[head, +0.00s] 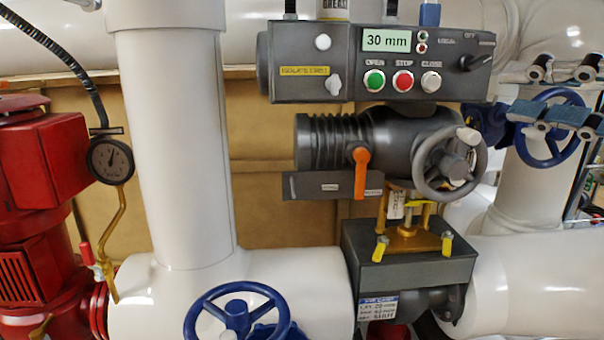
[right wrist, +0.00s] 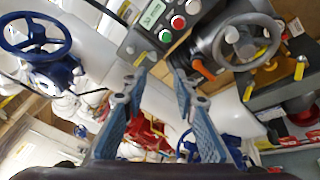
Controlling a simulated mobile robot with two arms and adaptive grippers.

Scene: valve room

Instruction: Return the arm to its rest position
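My right gripper (head: 512,92) is at the right edge of the head view, in front of white pipes and a blue handwheel (head: 556,127). Its two blue-grey fingers are apart with nothing between them. In the right wrist view the fingers (right wrist: 160,82) are also spread and empty, with open space between the tips. The grey valve actuator (head: 415,140) and its control box (head: 380,62) stand to the left of the gripper in the head view, apart from it. My left gripper is not in view.
A grey handwheel (head: 450,163) and an orange lever (head: 361,172) sit on the actuator. A blue handwheel (head: 237,318) is low in front of the white pipe (head: 175,150). A red pump (head: 40,160) and a gauge (head: 110,160) are at the left.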

